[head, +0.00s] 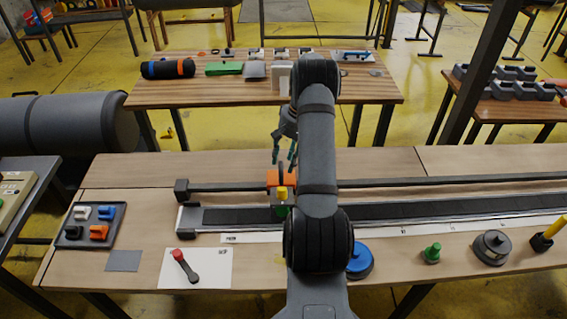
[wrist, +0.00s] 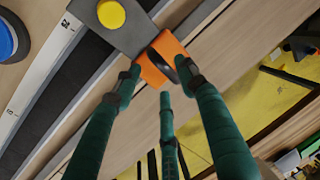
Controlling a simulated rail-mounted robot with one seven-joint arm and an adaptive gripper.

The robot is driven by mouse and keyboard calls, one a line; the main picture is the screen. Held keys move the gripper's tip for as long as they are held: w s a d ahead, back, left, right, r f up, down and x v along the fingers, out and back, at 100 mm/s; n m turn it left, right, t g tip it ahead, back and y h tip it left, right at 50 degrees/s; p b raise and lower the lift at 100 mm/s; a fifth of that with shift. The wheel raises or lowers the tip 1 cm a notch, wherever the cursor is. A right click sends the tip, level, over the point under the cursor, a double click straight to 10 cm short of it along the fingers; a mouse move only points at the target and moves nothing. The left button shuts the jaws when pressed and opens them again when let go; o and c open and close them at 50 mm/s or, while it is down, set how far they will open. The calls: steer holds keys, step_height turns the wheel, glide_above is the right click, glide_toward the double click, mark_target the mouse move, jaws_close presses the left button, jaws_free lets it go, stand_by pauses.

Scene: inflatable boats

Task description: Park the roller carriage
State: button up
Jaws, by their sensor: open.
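The roller carriage is an orange block (head: 273,178) with a yellow knob (head: 282,193), riding on a long dark rail (head: 228,186) close to its left end block (head: 181,190). In the wrist view the orange block (wrist: 157,72) carries a dark ring and joins a grey plate (wrist: 128,37) with the yellow knob (wrist: 111,14). My gripper (head: 284,155) is open above and behind the carriage. In the wrist view its green fingers (wrist: 162,84) spread around the orange block's near side; whether they touch cannot be told. My arm hides part of the carriage's right side.
A dark belt strip (head: 240,215) and a white scale (head: 250,238) run along the table.

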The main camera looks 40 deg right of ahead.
mark_target(281, 177)
step_height(281, 177, down, 2)
steer(key=shift+a+f, duration=0.1)
steer(key=shift+a, duration=0.05)
steer(key=shift+w+a+f+p, duration=0.2)
steer(key=shift+f+p, duration=0.1)
steer(key=shift+f, duration=0.1)
steer(key=shift+d, duration=0.1)
steer(key=shift+c, duration=0.7)
jaws_close()
